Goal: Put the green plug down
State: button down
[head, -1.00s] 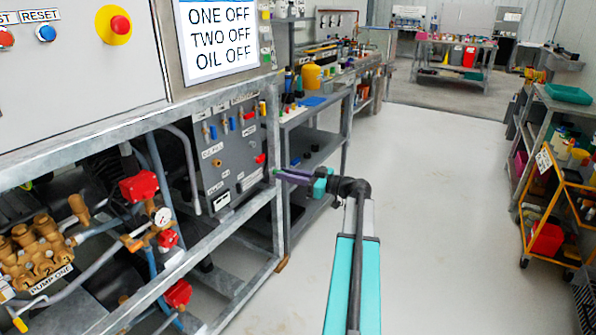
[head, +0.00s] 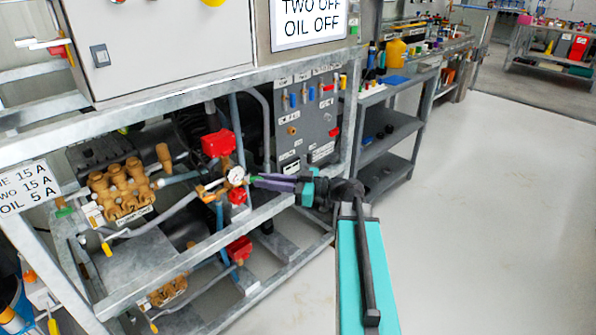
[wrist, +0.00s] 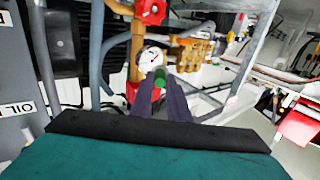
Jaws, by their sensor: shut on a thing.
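My gripper (head: 255,181) has long purple fingers and a teal body. It reaches left in the head view and is shut on the small green plug (head: 254,179). The plug also shows between the fingertips (wrist: 160,74) in the wrist view, as a small green spot (wrist: 160,83). The fingers cover much of it. In the head view the fingertips overlap the area by the round white gauge (head: 236,176). I cannot tell how far apart they are in depth. The plug appears held in the air, with no surface visibly under it.
The brass pump (head: 122,190) and red valve parts (head: 217,143) stand inside the grey steel frame (head: 215,246) at left. A grey panel (head: 306,120) with coloured fittings is behind the gripper. A shelved bench (head: 390,130) stands further back. The floor (head: 480,210) at right is clear.

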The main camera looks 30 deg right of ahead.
jog(key=a+n+g+y, duration=0.1)
jog(key=a, duration=0.7)
jog(key=shift+w+f, duration=0.2)
jog(key=shift+s, duration=0.1)
